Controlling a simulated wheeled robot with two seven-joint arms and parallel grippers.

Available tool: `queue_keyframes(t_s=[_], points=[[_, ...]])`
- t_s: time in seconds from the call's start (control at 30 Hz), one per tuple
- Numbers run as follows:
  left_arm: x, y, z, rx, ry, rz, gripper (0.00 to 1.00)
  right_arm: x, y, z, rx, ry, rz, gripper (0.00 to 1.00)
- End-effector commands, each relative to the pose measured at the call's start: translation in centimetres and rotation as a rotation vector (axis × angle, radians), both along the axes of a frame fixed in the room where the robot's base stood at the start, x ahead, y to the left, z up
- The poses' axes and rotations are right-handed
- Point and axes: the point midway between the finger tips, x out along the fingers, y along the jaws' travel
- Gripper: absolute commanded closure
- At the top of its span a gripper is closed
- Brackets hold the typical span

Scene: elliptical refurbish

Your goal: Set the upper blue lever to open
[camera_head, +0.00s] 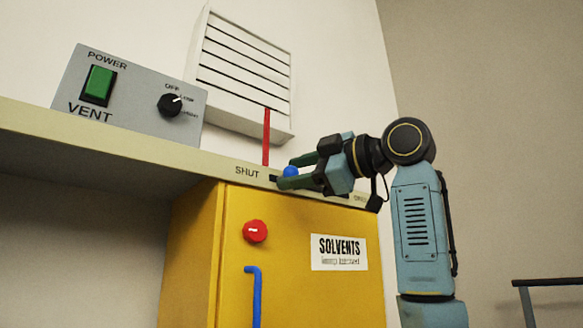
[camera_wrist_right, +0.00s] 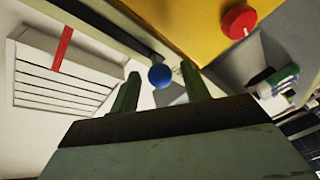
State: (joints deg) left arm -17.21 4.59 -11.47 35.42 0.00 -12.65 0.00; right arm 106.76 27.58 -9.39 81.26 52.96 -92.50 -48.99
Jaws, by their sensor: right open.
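The upper blue lever shows as a round blue knob (camera_head: 291,172) at the front edge of the shelf, near the SHUT label (camera_head: 247,172) at the left end of its travel. An OPEN label (camera_head: 361,197), partly hidden by my arm, is further right. My right gripper (camera_head: 292,171) reaches in from the right and is open, with one finger on either side of the knob. In the right wrist view the knob (camera_wrist_right: 159,76) sits between the tips of my right gripper (camera_wrist_right: 160,72), with gaps visible on both sides. My left gripper is not in view.
Below is a yellow SOLVENTS cabinet (camera_head: 290,290) with a red knob (camera_head: 255,231) and a lower blue handle (camera_head: 254,290). A grey VENT box (camera_head: 135,105) stands on the shelf. A louvred vent (camera_head: 235,75) with a red strip (camera_head: 267,135) is behind the knob.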

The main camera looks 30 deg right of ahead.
Motion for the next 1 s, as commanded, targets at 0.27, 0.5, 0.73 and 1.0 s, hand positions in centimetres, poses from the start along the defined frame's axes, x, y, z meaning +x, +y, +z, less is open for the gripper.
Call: queue_keyframes(t_s=[0.27, 0.5, 0.73, 1.0], points=[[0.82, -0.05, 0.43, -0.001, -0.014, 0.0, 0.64, 1.32, 0.56, -0.04, 0.0, 0.0, -0.001, 0.53], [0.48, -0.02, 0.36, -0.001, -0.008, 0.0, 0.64, 1.29, 0.55, -0.05, 0.0, 0.0, -0.001, 0.6], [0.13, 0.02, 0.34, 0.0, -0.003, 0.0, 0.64, 1.26, 0.54, -0.03, 0.0, 0.0, -0.001, 0.9], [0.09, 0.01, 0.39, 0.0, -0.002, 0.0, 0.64, 1.27, 0.51, -0.01, 0.0, 0.001, -0.001, 1.0]])
